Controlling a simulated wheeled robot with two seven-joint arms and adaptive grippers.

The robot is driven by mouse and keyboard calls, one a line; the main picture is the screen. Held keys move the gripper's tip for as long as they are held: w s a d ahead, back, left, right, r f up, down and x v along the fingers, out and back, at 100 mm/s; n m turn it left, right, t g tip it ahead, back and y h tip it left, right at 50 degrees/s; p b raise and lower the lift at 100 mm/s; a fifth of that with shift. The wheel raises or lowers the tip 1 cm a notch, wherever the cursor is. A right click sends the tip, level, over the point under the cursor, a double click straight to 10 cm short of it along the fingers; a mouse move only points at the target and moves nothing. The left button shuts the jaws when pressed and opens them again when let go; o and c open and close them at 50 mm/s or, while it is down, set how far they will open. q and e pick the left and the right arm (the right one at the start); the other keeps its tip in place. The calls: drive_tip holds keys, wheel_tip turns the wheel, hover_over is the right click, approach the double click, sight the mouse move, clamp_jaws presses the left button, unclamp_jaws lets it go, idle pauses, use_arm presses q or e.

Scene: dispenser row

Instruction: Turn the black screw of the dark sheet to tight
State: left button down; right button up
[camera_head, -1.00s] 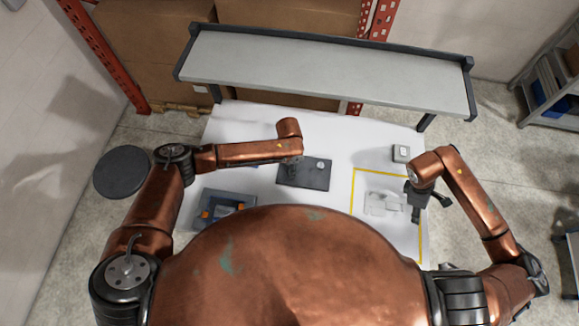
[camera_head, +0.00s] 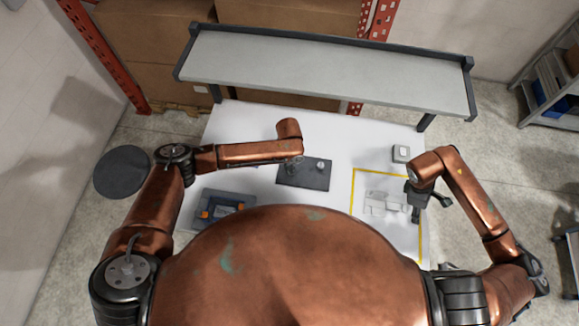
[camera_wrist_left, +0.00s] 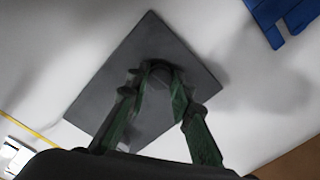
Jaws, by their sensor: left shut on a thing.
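The dark sheet (camera_head: 307,182) lies flat near the middle of the white table. In the left wrist view the sheet (camera_wrist_left: 165,35) shows as a tilted dark square. My left gripper (camera_head: 291,170) is over its left part, pointing down. In the left wrist view its two green fingers (camera_wrist_left: 163,78) close around a dark round thing on the sheet, the black screw (camera_wrist_left: 160,67), mostly hidden by the fingers. A small pale knob (camera_head: 320,164) stands at the sheet's upper right. My right gripper (camera_head: 428,202) is open and empty at the table's right side.
A yellow-outlined area (camera_head: 353,190) with pale parts (camera_head: 386,203) lies right of the sheet. A grey tray (camera_head: 236,195) with blue and orange parts is at front left. A raised shelf (camera_head: 320,70) spans the back.

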use_arm(q)
drive_tip(key=shift+m, duration=0.5)
drive_tip(key=c, duration=1.7)
unclamp_jaws()
wheel_tip(320, 180, up, 12)
drive_tip(key=shift+r, duration=0.1)
